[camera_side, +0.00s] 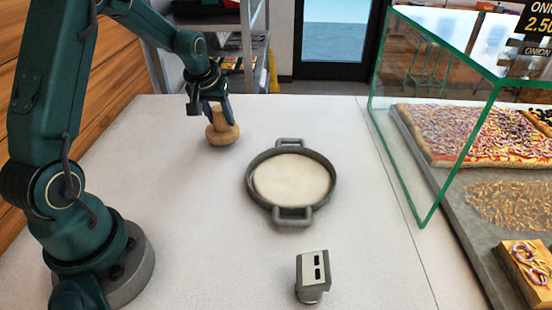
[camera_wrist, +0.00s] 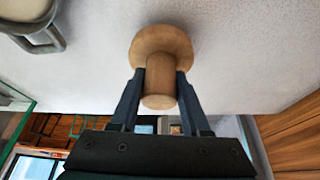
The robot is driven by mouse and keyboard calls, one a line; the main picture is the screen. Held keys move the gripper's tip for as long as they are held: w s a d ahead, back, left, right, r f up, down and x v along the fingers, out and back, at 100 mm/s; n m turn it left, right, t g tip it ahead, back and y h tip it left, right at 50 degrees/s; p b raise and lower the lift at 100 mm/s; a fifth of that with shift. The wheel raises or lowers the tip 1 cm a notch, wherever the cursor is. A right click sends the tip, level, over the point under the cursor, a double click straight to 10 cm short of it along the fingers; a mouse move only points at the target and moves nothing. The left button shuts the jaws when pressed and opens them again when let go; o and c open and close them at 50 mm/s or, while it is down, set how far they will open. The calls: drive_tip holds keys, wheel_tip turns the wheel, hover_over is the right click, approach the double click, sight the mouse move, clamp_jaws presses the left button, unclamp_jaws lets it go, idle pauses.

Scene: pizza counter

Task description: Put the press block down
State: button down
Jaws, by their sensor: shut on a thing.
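The press block (camera_side: 222,134) is a wooden piece with a wide round base and a narrower upright handle. In the side view it is at the back left of the white counter, left of the pan. It looks upright, and its base is at or very near the counter; I cannot tell if it touches. My gripper (camera_side: 217,108) is shut on its handle from above. In the wrist view the two dark fingers (camera_wrist: 155,88) lie on both sides of the handle, and the round base (camera_wrist: 160,42) shows beyond them.
A grey two-handled pan (camera_side: 249,190) with pale dough (camera_side: 291,179) stands mid-counter. A small grey box-shaped device (camera_side: 312,273) stands in front. A glass case (camera_side: 425,190) with pizza (camera_side: 470,135) is on the right. The counter around the press block is clear.

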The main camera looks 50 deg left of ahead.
drive_tip(key=shift+f, duration=0.75)
drive_tip(key=shift+f, duration=0.15)
drive_tip(key=shift+c, duration=1.9)
unclamp_jaws()
drive_tip(key=v, duration=1.2)
drive_tip(key=s+d+r+m+t+h, duration=0.1)
drive_tip(key=s+d+m, duration=0.6)
drive_tip(key=s+d, duration=0.8)
drive_tip(key=shift+d+r+t+h, duration=0.4)
drive_tip(key=shift+d+h, duration=0.5)
drive_tip(key=shift+d, duration=0.3)
